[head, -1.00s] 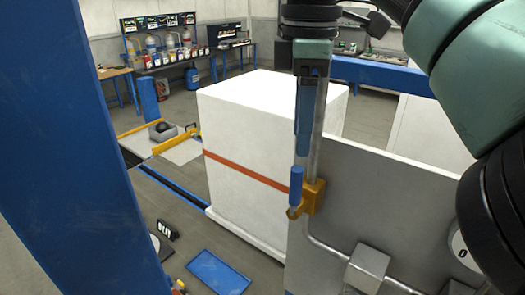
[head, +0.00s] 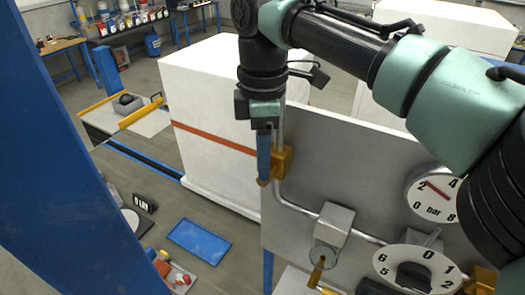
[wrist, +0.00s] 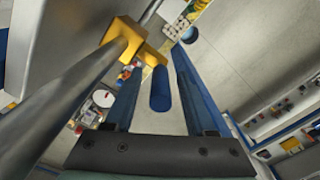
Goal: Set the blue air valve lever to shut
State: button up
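The air valve is a yellow body (head: 283,160) on a grey vertical pipe at the left edge of the grey panel. In the wrist view, the yellow body (wrist: 122,38) is at upper left. Its lever has a blue cylindrical handle (wrist: 160,88) that points back toward my wrist. My gripper (head: 264,178) hangs fingers-down beside the pipe and covers most of the lever in the head view. In the wrist view, my gripper (wrist: 157,62) is open, with one blue finger on each side of the handle. Gaps show between handle and fingers.
The grey panel (head: 340,160) carries a pressure gauge (head: 433,195), a numbered dial (head: 415,272) and a lower yellow-handled fitting (head: 322,262). The pipe (wrist: 55,115) runs close to my left finger. A white cabinet (head: 215,120) stands behind; a blue post (head: 75,160) is at left.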

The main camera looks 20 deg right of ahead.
grip_shut()
dwell(1.3)
